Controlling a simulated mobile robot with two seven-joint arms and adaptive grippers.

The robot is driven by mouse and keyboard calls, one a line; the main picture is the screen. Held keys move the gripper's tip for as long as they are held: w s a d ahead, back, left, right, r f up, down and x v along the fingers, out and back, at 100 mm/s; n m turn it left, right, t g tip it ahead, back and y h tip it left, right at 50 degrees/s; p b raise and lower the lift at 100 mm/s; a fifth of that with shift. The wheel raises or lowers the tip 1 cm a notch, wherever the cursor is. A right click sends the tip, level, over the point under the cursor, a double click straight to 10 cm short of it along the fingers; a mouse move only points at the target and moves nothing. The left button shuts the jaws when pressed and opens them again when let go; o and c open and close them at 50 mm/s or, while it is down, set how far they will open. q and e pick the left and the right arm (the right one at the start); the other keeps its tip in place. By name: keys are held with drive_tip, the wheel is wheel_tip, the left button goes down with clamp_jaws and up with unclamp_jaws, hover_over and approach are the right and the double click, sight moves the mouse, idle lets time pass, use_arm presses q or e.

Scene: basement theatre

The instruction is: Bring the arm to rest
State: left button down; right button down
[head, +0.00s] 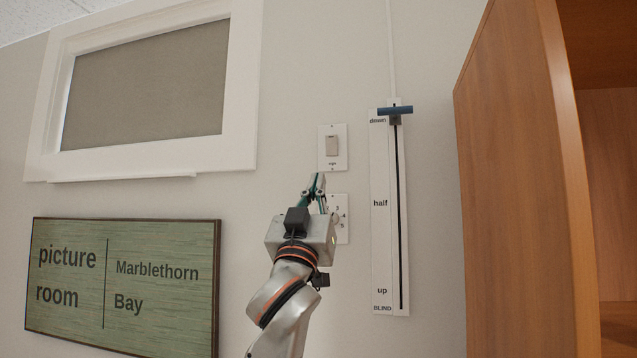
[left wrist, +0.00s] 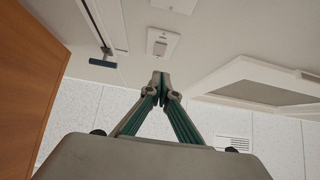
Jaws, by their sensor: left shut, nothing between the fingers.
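My left gripper (head: 318,181) is shut and empty, pointing up in front of the wall. In the head view its fingertips lie just below a white switch plate (head: 341,150) and partly cover a dial plate (head: 342,229) with numbers. Whether they touch the wall I cannot tell. The left wrist view shows the shut fingertips (left wrist: 161,82) with the switch plate (left wrist: 162,43) beyond them. My right gripper is not in view.
Right of the gripper is a blind slider track (head: 383,250), its blue handle (head: 395,110) at "down". A covered window (head: 145,90) and a green "picture room" sign (head: 150,290) are on the left. A wooden cabinet (head: 520,190) stands on the right.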

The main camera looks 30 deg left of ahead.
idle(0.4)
use_arm(q)
drive_tip(key=w+d+f+m+g+h, duration=0.1)
drive_tip(key=w+f+h, duration=0.15)
drive_tip(key=f, duration=0.55)
drive_tip(key=w+d+f+m+g+h, duration=0.1)
drive_tip(key=w+f+m, duration=0.15)
drive_tip(key=f, duration=0.55)
drive_tip(key=w+d+f+m+g+h, duration=0.15)
drive_tip(key=w+f, duration=0.25)
drive_tip(key=f, duration=0.4)
drive_tip(key=s+d+f+m+g+h, duration=0.1)
drive_tip(key=d+f+g, duration=0.1)
drive_tip(key=f, duration=1.2)
drive_tip(key=s+d+f+g+h, duration=0.1)
drive_tip(key=s+f+g+h, duration=0.1)
drive_tip(key=f, duration=1.2)
drive_tip(key=s+d+f+g, duration=0.1)
drive_tip(key=s+f+g, duration=0.1)
drive_tip(key=s+f, duration=0.6)
drive_tip(key=s+d+f+m+g+h, duration=0.15)
drive_tip(key=s+f, duration=0.25)
drive_tip(key=f, duration=0.7)
drive_tip(key=s+d+f+g, duration=0.1)
drive_tip(key=s+f+g, duration=0.1)
drive_tip(key=s+f, duration=0.6)
drive_tip(key=s+d+f+g, duration=0.2)
drive_tip(key=s+f, duration=0.9)
drive_tip(key=shift+s, duration=0.4)
